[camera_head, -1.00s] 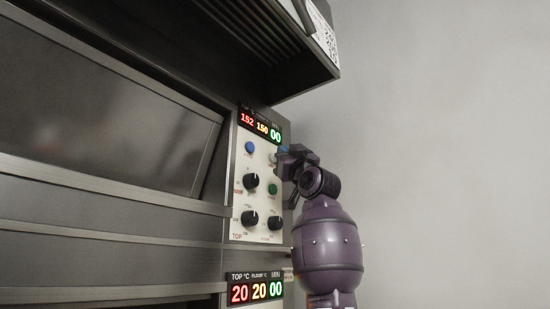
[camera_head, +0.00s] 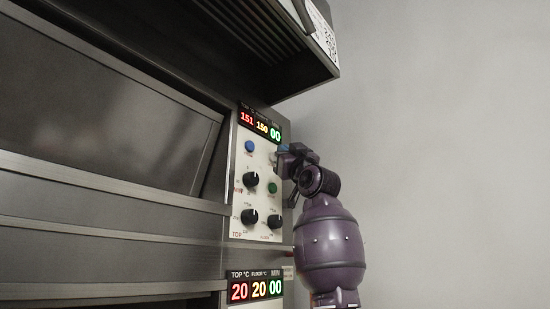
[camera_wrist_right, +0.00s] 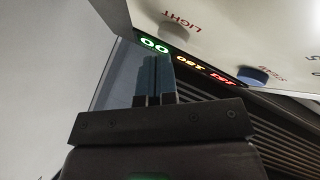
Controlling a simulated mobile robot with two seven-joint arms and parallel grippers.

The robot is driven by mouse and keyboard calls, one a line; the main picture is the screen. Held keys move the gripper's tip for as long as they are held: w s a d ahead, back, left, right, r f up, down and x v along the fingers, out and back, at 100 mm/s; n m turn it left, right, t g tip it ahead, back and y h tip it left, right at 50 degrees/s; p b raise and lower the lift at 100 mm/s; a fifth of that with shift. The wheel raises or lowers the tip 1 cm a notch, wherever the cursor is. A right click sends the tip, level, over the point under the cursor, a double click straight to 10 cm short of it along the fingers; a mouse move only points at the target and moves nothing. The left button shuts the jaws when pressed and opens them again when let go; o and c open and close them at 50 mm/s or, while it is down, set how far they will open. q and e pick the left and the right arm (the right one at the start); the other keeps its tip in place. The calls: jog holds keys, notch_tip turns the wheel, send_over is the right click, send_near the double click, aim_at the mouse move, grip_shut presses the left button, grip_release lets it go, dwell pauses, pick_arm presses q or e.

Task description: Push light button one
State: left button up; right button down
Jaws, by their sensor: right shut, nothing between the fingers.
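The upper control panel (camera_head: 240,220) of the oven carries the light button (camera_head: 272,157), a small pale button at its upper right, partly hidden behind my gripper. The wrist view shows the word LIGHT upside down on the panel (camera_wrist_right: 225,25). My right gripper (camera_head: 282,151) is shut and empty, its blue-grey fingertips close to the panel's right edge beside that button. The fingertips also show in the wrist view (camera_wrist_right: 155,62), just below the green digits. I cannot tell whether they touch the button. My left gripper is not in view.
A blue button (camera_head: 250,146), a green button (camera_head: 272,188) and several black knobs (camera_head: 250,180) sit on the same panel. The upper display (camera_head: 260,126) is above them and a lower display (camera_head: 256,290) below. A dark hood (camera_head: 270,70) overhangs. The right side is bare wall.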

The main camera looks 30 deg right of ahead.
jog(key=s+d+b, duration=0.2)
jog(key=s+b, duration=0.1)
jog(key=s, duration=0.2)
jog(key=shift+s+d, duration=0.15)
jog(key=shift+s, duration=0.15)
dwell(0.4)
dwell(0.5)
